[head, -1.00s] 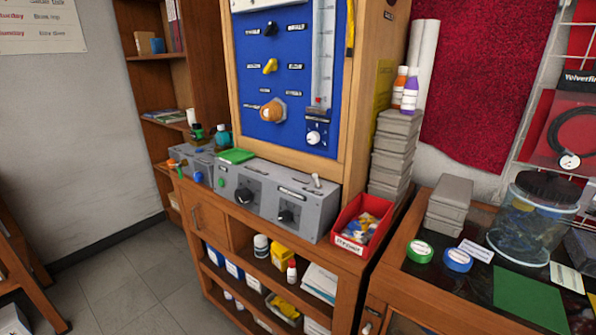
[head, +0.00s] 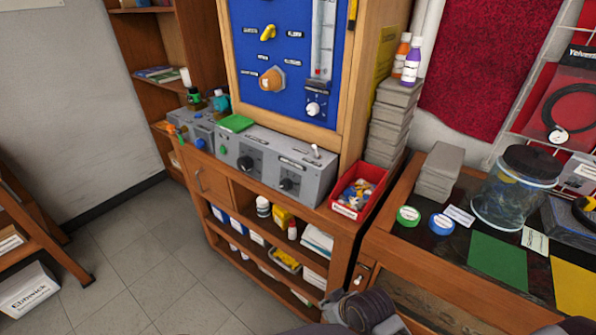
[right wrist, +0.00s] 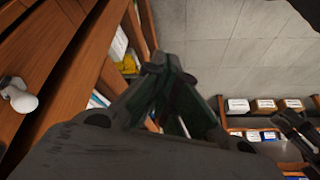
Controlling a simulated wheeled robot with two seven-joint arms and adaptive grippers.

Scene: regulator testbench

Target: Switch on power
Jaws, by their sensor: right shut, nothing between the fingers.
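A grey control box (head: 310,179) on the wooden cabinet has black dials and a small pale toggle (head: 316,150) on its top right. A second grey unit (head: 199,131) with a blue knob stands left of it. The blue panel (head: 295,62) above carries a yellow knob, an orange-brown knob and a white dial. The labels are too small to read, so I cannot tell which control is power. My right gripper (right wrist: 160,72) is shut and empty in the right wrist view, apart from the controls. A dark part of my arm shows at the head view's bottom edge. My left gripper is not in view.
A red bin (head: 360,190) of small parts stands right of the control box, before stacked grey cases (head: 385,125). The right-hand bench holds tape rolls, a clear jar (head: 515,190) and a green mat (head: 497,258). Bare floor (head: 140,250) lies left of the cabinet.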

